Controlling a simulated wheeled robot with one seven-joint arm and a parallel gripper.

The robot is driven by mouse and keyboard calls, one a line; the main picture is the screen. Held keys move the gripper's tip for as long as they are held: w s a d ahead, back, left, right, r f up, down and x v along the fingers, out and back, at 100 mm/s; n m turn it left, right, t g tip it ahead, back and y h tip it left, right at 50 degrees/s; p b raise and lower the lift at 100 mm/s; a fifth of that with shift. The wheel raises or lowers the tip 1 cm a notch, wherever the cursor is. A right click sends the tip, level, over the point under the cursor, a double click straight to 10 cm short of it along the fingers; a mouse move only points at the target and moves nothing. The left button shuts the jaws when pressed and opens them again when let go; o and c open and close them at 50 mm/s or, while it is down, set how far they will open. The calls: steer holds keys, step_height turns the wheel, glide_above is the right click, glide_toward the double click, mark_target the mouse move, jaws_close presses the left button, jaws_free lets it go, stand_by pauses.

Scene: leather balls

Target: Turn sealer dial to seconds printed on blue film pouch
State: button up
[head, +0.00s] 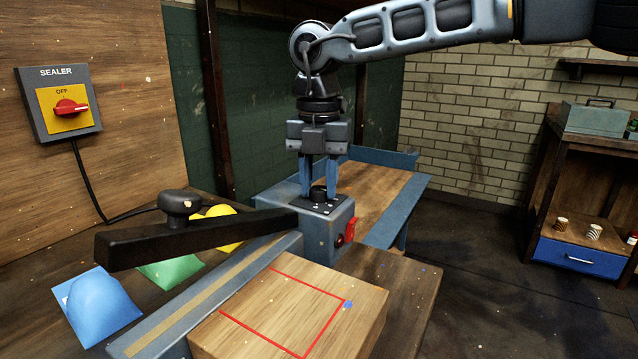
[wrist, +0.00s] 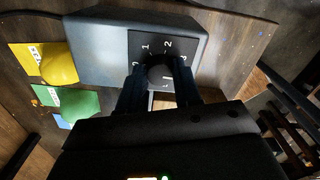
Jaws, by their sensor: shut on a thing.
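My gripper (head: 319,192) points straight down and is shut on the black dial (head: 318,196) on top of the sealer's grey control box (head: 312,222). In the wrist view my gripper (wrist: 160,78) has a finger on each side of the dial (wrist: 160,73). Numbers including 1 and 2 show around the dial; its pointer is not clear. The blue film pouch (head: 98,307) lies at the lower left, its white label at its left edge, too small to read. In the wrist view the blue pouch (wrist: 64,123) is partly hidden.
A wooden block (head: 290,305) with a red outline stands in front. The wall switch (head: 68,105) reads SEALER OFF. A red rocker (head: 350,229) is on the box's side.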

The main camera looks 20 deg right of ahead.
mark_target(319, 188)
steer(key=shift+m, duration=1.6)
steer(key=o, duration=1)
steer(key=shift+o, duration=0.2)
steer(key=shift+r, duration=0.1)
step_height(319, 188, up, 8)
steer(key=shift+f, duration=0.15)
